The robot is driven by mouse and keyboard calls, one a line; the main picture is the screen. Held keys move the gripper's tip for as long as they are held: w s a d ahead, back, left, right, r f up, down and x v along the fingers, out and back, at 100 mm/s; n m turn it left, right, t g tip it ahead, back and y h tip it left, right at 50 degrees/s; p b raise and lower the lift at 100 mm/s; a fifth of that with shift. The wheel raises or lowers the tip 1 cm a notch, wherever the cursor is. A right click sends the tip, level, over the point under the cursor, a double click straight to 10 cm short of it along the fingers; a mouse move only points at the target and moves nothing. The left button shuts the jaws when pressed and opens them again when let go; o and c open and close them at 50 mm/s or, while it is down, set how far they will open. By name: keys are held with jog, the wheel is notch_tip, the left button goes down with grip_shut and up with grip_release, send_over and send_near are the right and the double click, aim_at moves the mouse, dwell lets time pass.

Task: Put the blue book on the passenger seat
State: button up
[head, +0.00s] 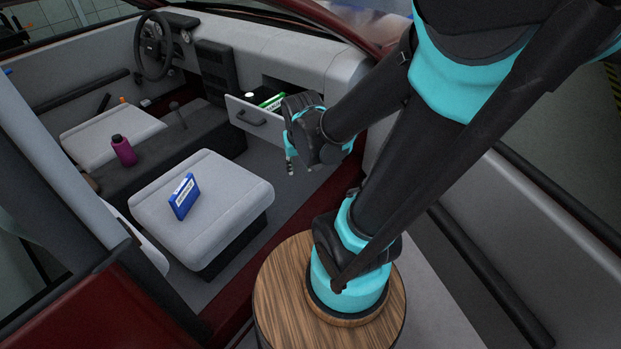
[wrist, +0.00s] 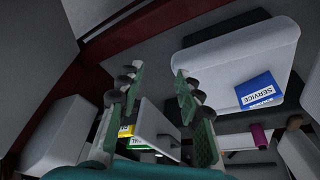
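The blue book (head: 184,196), with a white label, rests on the grey passenger seat cushion (head: 235,190). In the wrist view the book (wrist: 261,91) reads "SERVICE" and is near one edge of the passenger seat (wrist: 225,55). I cannot tell whether it lies flat or is tilted. My gripper (head: 290,168) is to the right of the seat, in front of the open glove box drawer, and apart from the book. In the wrist view my gripper (wrist: 157,82) has its fingers spread with nothing between them.
The open drawer (head: 251,120) holds a green item (head: 272,101) and other items; a yellow item (wrist: 126,131) shows in the wrist view. A magenta bottle (head: 123,150) stands on the centre console. The driver's seat (head: 100,143) and steering wheel (head: 153,45) are beyond it.

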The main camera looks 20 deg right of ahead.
jog(key=shift+n+y, duration=0.3)
jog(key=s, duration=0.1)
jog(key=s+d+f, duration=0.1)
jog(key=s, duration=0.2)
jog(key=shift+s+d+f, duration=0.15)
jog(key=shift+s+d, duration=0.15)
jog(key=shift+d, duration=0.05)
